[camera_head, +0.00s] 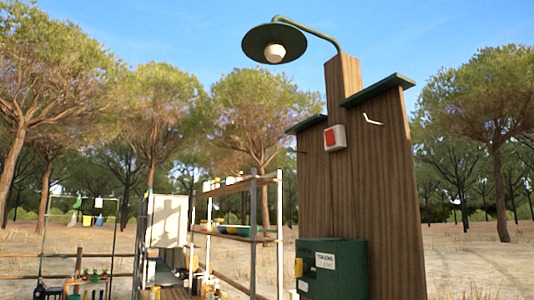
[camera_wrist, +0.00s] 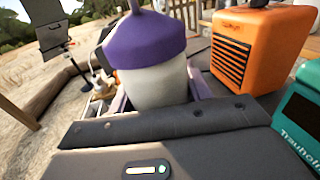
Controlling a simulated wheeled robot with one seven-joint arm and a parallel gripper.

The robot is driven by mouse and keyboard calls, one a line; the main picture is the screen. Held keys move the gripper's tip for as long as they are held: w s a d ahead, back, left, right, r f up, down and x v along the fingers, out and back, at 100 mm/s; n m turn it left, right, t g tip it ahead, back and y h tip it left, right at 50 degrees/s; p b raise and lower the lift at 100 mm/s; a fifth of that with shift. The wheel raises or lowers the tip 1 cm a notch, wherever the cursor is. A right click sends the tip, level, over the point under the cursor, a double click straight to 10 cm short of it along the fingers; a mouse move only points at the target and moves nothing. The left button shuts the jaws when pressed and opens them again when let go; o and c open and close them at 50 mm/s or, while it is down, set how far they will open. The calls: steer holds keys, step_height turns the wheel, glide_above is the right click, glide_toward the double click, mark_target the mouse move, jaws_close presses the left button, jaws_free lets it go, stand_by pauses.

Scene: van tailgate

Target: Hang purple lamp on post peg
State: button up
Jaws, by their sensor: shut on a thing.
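The purple lamp (camera_wrist: 158,82) fills the upper middle of the wrist view. It has a purple domed cap (camera_wrist: 145,38) and a whitish body. My gripper (camera_wrist: 160,95) is shut on its body, with a jaw at each side. The lamp's top is cut off by the frame. In the head view the wide wooden post (camera_head: 352,190) stands right of centre. A small pale peg (camera_head: 373,120) sticks out at its upper right, and a darker peg (camera_head: 302,152) shows at its left edge. Neither my gripper nor the purple lamp shows in the head view.
In the wrist view an orange box (camera_wrist: 250,50) and a teal box (camera_wrist: 303,115) stand right of the lamp. The post carries a red switch (camera_head: 335,138), a green box (camera_head: 333,268) and an overhanging green lamp (camera_head: 274,44). Shelves (camera_head: 235,187) stand left of it.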

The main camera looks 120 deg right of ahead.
stand_by(0.3)
steer(key=d+f+m+t+h, duration=0.2)
steer(key=d+m+t+h, duration=0.1)
steer(key=d, duration=0.8)
steer(key=d+f+m+t+h, duration=0.3)
steer(key=d+m+t+h, duration=0.1)
steer(key=d, duration=0.8)
steer(key=d+f+m+t+h, duration=0.3)
steer(key=d+m+t+h, duration=0.1)
steer(key=d, duration=0.8)
steer(key=shift+w+t+h, duration=0.2)
steer(key=shift+t+h, duration=0.4)
steer(key=shift+f, duration=0.1)
steer(key=shift+a, duration=0.1)
